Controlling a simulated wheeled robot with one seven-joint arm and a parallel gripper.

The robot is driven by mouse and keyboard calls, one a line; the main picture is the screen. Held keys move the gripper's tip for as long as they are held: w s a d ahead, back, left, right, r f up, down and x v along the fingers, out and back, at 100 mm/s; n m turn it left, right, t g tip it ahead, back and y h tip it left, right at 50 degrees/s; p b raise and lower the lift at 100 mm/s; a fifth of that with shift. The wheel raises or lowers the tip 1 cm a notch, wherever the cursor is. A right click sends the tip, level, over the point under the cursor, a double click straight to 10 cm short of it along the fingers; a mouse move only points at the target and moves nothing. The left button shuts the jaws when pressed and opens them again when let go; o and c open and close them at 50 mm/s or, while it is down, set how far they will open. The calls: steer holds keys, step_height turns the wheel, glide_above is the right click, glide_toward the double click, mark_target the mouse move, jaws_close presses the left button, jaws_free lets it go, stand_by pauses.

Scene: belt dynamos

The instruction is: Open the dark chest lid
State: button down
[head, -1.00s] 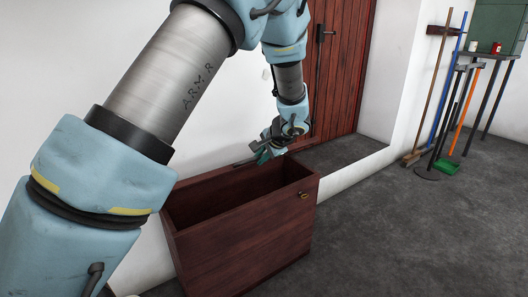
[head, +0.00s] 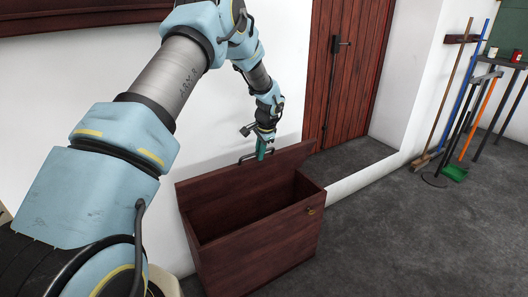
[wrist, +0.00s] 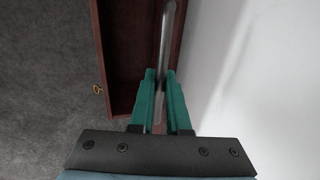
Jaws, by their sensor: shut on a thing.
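The dark red-brown wooden chest (head: 262,252) stands against the white wall with its top open and its inside empty as far as I see. Its lid (head: 215,188) stands raised along the back edge. In the wrist view, my teal fingers (wrist: 162,100) close around the grey handle bar (wrist: 168,45), with the open chest (wrist: 128,60) to the left. A small brass latch (head: 310,211) is on the chest's front.
A red wooden door (head: 345,80) is behind the chest, to the right. Brooms and poles (head: 465,90) and a green dustpan (head: 455,172) stand at the far right. The grey floor (head: 400,235) to the chest's right is clear.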

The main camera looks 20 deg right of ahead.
steer(key=shift+w+a+r+p, duration=0.15)
steer(key=shift+w+r+p, duration=0.15)
steer(key=shift+w, duration=0.45)
steer(key=shift+w+a+r+p, duration=0.1)
steer(key=shift+w+r+p, duration=0.15)
steer(key=shift+w, duration=0.5)
steer(key=shift+w+a+r+p, duration=0.2)
steer(key=shift+w+r, duration=0.1)
steer(key=shift+w, duration=0.45)
steer(key=c, duration=0.9)
jaws_free()
steer(key=b+v, duration=0.1)
steer(key=v, duration=0.9)
steer(key=shift+s+d+r+b, duration=0.1)
steer(key=shift+s+r+b, duration=0.1)
steer(key=shift+r+b, duration=0.15)
